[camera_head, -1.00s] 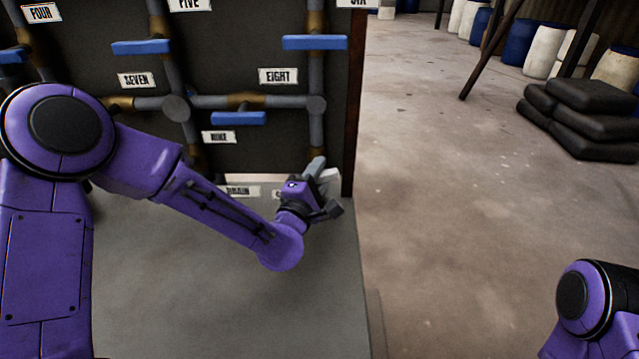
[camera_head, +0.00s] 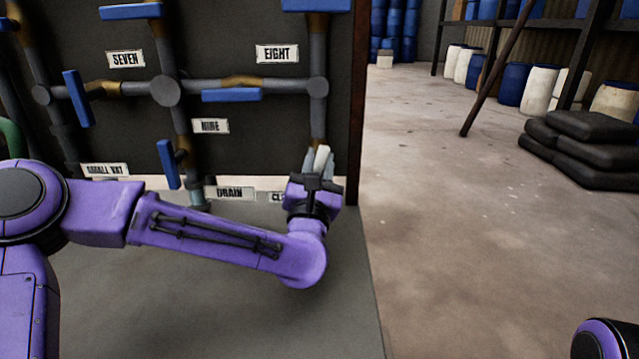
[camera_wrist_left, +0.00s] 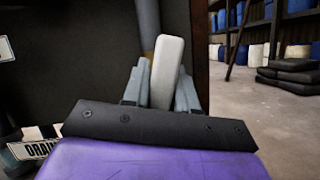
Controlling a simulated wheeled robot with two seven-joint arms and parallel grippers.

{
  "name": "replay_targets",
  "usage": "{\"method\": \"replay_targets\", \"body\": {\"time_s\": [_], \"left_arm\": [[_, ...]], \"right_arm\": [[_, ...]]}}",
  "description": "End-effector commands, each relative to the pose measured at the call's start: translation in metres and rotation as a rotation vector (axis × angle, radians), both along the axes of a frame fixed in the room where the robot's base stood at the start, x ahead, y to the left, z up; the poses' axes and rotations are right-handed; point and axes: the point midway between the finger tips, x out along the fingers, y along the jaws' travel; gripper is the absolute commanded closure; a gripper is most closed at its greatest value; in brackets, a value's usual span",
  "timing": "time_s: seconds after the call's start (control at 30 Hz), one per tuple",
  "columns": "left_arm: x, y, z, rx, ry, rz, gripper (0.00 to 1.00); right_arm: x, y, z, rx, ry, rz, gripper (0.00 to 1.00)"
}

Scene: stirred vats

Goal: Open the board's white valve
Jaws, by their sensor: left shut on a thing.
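The white valve handle (camera_head: 322,157) is at the lower right of the dark board, below the pipe joint near the EIGHT label. In the left wrist view the handle (camera_wrist_left: 169,62) stands nearly upright, in line with the grey pipe behind it. My left gripper (camera_head: 319,162) is shut on the handle, with one grey finger on each side in the wrist view (camera_wrist_left: 163,80). The fingers hide the lower part of the handle and the valve body. My right gripper is out of view; only part of my right arm shows at the bottom right.
Several blue handles, such as the one under EIGHT (camera_head: 232,95), sit on the board's pipes. A DRAIN label (camera_head: 236,193) is left of my left gripper. A grey surface (camera_head: 200,300) lies below the board. Black sacks (camera_head: 585,140) are stacked at the right; the floor between is clear.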

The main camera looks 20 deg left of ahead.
Motion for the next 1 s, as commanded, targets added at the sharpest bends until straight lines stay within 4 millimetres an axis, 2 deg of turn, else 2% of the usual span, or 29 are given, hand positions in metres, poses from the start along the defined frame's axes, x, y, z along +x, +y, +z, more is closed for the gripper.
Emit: {"method": "replay_targets", "body": {"time_s": [0.03,0.1,0.4,1.0], "left_arm": [[0.000,0.000,-0.009,-0.034,-0.008,0.000,1.00],[0.000,0.000,-0.008,-0.083,-0.022,0.000,1.00],[-0.001,0.001,-0.005,-0.237,-0.065,0.000,1.00],[-0.001,0.002,-0.001,-0.296,-0.081,0.000,1.00]], "right_arm": [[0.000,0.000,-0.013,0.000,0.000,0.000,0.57],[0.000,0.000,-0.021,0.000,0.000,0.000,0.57],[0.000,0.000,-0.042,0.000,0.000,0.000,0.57],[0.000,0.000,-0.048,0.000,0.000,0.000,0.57]]}}
